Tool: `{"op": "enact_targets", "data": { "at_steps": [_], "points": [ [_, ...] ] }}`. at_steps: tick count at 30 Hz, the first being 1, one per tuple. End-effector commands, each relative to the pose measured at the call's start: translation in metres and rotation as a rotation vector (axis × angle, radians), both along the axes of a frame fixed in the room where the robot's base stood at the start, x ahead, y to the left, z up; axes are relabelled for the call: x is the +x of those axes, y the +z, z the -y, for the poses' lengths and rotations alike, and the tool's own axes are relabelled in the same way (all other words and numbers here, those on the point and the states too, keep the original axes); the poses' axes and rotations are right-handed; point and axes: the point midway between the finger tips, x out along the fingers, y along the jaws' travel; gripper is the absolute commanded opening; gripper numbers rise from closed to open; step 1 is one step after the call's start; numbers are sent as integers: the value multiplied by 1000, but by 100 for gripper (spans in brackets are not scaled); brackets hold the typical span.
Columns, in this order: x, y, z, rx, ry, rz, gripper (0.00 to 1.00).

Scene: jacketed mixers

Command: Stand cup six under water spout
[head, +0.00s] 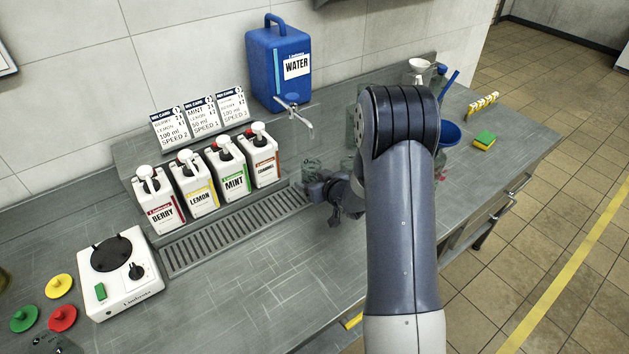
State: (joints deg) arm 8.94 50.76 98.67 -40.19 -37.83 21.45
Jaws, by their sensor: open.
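The blue water container (279,68) stands on the raised shelf at the back, and its spout (305,126) points forward and down. A clear cup (311,169) stands at the right end of the drain grate, roughly below the spout; I cannot read any number on it, so I cannot tell whether it is cup six. My gripper (322,199) is open, low over the counter just in front of this cup. I cannot tell whether its fingers touch the cup. My arm hides part of the counter to the right, where other clear glassware (348,165) partly shows.
Berry (160,213), lemon (200,196), mint (234,182) and caramel (266,166) bottles stand behind the drain grate (190,252). A white mixer base (122,283) and coloured lids (60,286) are at front left. A blue bowl (449,133) and sponge (484,140) are right.

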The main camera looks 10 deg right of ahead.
Motion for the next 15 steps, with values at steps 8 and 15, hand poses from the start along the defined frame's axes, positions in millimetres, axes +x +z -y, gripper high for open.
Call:
{"op": "enact_targets", "data": {
  "at_steps": [8,15],
  "points": [
    [-12,10,5,-1,-2,1,74],
    [-53,31,17,0,-3,2,74]
  ]
}}
